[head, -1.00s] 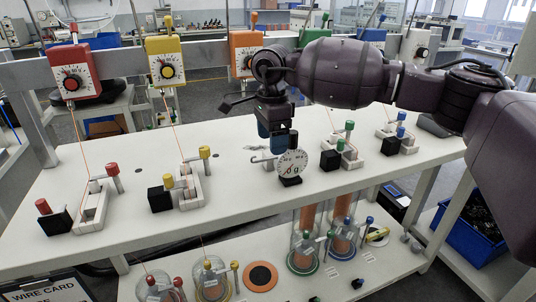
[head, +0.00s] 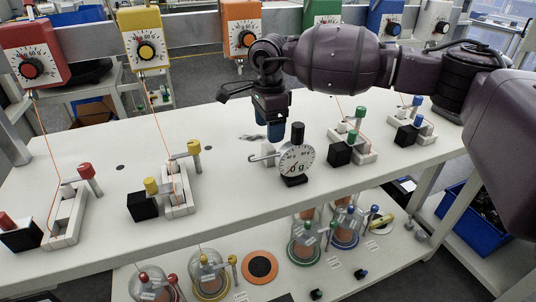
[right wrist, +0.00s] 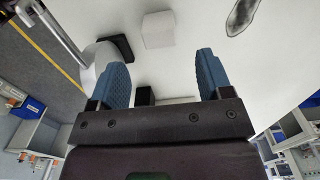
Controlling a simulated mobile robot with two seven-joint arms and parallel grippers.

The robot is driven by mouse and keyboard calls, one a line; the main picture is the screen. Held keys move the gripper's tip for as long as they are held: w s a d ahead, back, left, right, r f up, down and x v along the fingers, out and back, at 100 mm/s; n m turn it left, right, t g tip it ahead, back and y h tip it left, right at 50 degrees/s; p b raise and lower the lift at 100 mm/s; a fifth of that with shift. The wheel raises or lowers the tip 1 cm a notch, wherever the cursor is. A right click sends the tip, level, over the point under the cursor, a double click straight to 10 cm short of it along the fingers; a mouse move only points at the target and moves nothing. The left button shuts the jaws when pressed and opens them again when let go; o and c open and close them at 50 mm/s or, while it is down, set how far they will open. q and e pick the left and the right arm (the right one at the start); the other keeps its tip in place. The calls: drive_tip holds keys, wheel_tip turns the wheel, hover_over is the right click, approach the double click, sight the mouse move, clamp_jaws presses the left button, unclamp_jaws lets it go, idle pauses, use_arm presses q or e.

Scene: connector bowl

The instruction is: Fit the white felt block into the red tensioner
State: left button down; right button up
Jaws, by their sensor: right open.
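The red tensioner (head: 35,52) is a red box with a dial, hanging from the rail at the upper left, with an orange thread running down from it. My right gripper (head: 274,130), with blue fingers, hangs open and empty above the table, just behind the round dial gauge. A small white block (head: 268,155), likely the felt block, lies beside the gauge below the fingers. In the right wrist view a white block (right wrist: 157,29) shows between and beyond the open fingers (right wrist: 160,70), apart from them. My left gripper is not in view.
The dial gauge (head: 296,160) stands close to my right gripper. Yellow (head: 146,40), orange (head: 241,27) and other tensioners hang along the rail. White thread fixtures with black blocks stand on the table (head: 110,195). A lower shelf holds glass domes.

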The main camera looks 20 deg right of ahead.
sight(269, 146)
wheel_tip(269, 146, down, 7)
drive_tip(key=shift+a+r+b, duration=0.1)
drive_tip(key=shift+r+b, duration=0.1)
drive_tip(key=shift+b, duration=0.3)
drive_tip(key=shift+r, duration=0.1)
drive_tip(key=shift+c, duration=0.7)
drive_tip(key=c, duration=0.9)
